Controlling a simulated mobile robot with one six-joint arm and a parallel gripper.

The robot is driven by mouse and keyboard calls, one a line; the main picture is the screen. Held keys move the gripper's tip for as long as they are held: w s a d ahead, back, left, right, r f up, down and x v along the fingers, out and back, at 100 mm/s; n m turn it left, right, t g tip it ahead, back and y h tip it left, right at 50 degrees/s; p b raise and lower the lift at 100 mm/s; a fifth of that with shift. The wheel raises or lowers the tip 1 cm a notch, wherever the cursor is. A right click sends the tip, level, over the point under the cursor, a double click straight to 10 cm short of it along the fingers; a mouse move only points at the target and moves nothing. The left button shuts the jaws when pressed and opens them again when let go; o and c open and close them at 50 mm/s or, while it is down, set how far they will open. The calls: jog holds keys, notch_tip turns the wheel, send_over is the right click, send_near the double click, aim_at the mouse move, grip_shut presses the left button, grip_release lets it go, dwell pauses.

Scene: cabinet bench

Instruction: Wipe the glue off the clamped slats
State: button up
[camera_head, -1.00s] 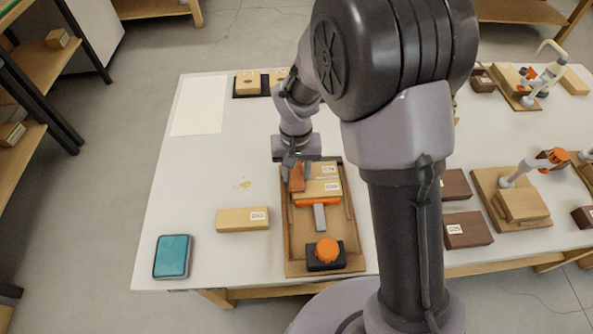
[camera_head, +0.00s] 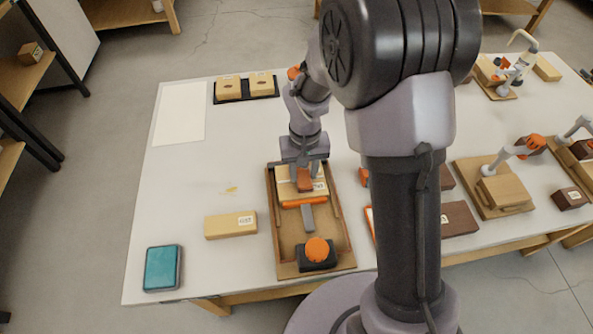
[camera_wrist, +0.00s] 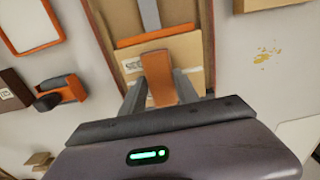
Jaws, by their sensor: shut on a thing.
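The light wooden slats (camera_head: 289,189) lie side by side in a brown wooden tray jig (camera_head: 286,262). An orange clamp bar (camera_head: 304,203) with a grey screw and an orange knob (camera_head: 317,249) presses at their near side. My gripper (camera_head: 304,172) is shut on an orange-brown block (camera_head: 305,182) and holds it over the middle of the slats. The block also shows between the fingers in the wrist view (camera_wrist: 158,80); it appears to touch the slats (camera_wrist: 187,50). No glue can be made out on the slats; the block and fingers hide part of them.
A yellowish smear (camera_head: 230,190) is on the white table, left of the jig. A loose labelled slat (camera_head: 230,225) and a teal pad (camera_head: 162,268) lie at the left front. A black tray with two blocks (camera_head: 246,97) is at the back. Dark blocks and another clamp fixture (camera_head: 500,190) stand right.

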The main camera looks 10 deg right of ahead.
aim_at(320, 177)
jog(key=shift+d, duration=2.4)
jog(key=shift+f, duration=0.1)
jog(key=shift+a, duration=0.1)
jog(key=shift+a, duration=5.25)
jog(key=shift+d, duration=0.1)
jog(key=shift+d+p, duration=0.3)
jog(key=shift+d, duration=4.95)
jog(key=shift+a, duration=0.1)
